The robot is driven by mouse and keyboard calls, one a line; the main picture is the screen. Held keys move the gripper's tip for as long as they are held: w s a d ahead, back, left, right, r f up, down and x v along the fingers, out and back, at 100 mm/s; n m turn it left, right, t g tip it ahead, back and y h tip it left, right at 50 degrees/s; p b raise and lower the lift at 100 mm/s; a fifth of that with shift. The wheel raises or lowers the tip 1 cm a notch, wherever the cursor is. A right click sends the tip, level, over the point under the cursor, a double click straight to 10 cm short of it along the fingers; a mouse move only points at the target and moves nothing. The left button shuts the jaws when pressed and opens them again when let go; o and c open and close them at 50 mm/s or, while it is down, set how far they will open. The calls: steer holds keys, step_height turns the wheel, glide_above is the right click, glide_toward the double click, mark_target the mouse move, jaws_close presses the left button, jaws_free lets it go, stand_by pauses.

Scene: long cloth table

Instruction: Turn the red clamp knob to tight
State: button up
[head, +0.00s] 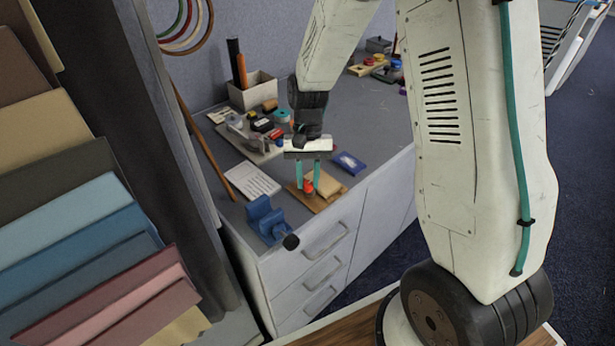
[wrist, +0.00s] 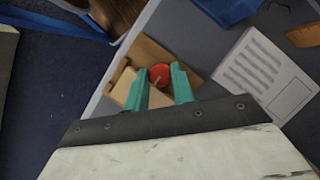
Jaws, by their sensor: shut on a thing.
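The red clamp knob (wrist: 160,75) shows between the two teal fingers of my gripper (wrist: 161,85) in the wrist view. A pale line marks its top. In the head view the knob (head: 308,187) sits low between the fingertips of my gripper (head: 309,185), which points down from above. My gripper is shut on the knob. The knob stands over a wooden board (head: 326,201) that carries a lighter wooden block (head: 322,181). The fingers hide the knob's sides and whatever is beneath it.
A blue vise (head: 266,220) stands at the table's front left corner. A tray of small items (head: 250,143) and a pale bin (head: 253,92) stand behind.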

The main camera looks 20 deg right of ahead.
steer(key=shift+m, duration=0.5)
steer(key=o, duration=1)
steer(key=v, duration=0.8)
steer(key=shift+d, duration=0.15)
steer(key=shift+f, duration=0.1)
